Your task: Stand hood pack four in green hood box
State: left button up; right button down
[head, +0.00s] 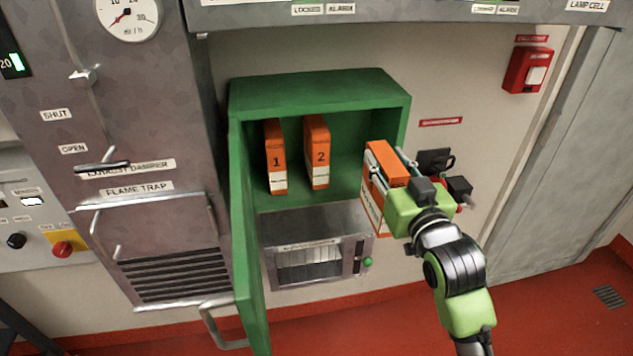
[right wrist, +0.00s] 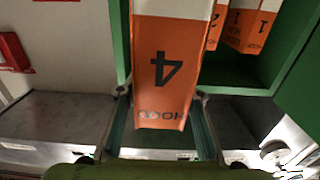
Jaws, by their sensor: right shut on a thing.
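The green hood box (head: 318,88) hangs on the wall with its door (head: 246,240) swung open to the left. Hood pack 1 (head: 275,157) and hood pack 2 (head: 317,152) stand upright inside, at the left and middle. My right gripper (head: 396,178) is shut on an orange and white pack in front of the box's right side. In the right wrist view this pack (right wrist: 160,75) reads 4, upside down in the picture, between the two fingers. The box (right wrist: 245,78) shows behind it. My left gripper is not in view.
Inside the box, the floor right of pack 2 looks free. A metal cabinet (head: 315,250) with a slotted window sits below the box. A red call point (head: 528,70) is on the wall at right, and a steel unit with levers (head: 140,200) stands at left.

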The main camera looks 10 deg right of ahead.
jog(key=shift+w+d+r, duration=0.2)
jog(key=shift+w+r, duration=0.4)
jog(key=shift+r, duration=0.35)
jog(key=w+f+p, duration=0.3)
jog(key=w+p, duration=0.1)
jog(key=w, duration=1.4)
jog(key=shift+a+f+p, duration=0.2)
jog(key=shift+a+p, duration=0.05)
jog(key=shift+p, duration=0.1)
jog(key=c, duration=1.6)
grip_release()
jog(key=shift+f, duration=0.25)
jog(key=shift+o, duration=0.9)
jog(key=shift+s, duration=0.1)
